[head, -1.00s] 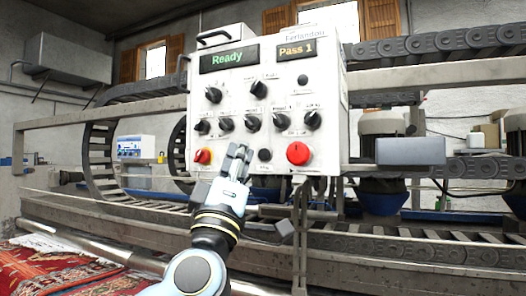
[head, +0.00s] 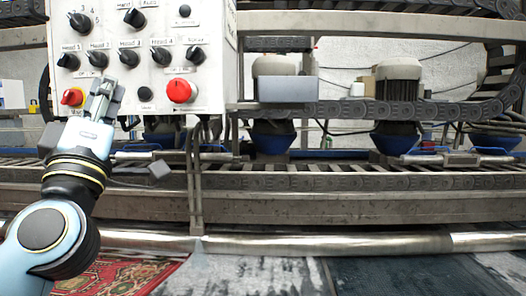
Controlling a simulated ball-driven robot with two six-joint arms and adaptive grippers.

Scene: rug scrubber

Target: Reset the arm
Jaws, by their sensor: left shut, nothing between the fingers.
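My left arm comes in from the lower left, and its gripper (head: 104,90) points up in front of the lower part of a white control panel (head: 215,55). The gripper is shut with nothing between its fingers. It overlaps the panel between a red-and-yellow switch (head: 73,97) and a small black button (head: 145,93). I cannot tell whether it touches the panel. A large red button (head: 180,91) is to the right of it. Several black knobs (head: 129,57) sit above it. My right gripper is not in view.
Behind the panel runs a long machine frame with a black cable chain (head: 400,110), motors (head: 398,80) and blue funnels (head: 272,137). A metal roller (head: 330,243) crosses low in front. A red patterned rug (head: 120,276) lies at lower left, with grey, wet-looking surface (head: 240,275) beside it.

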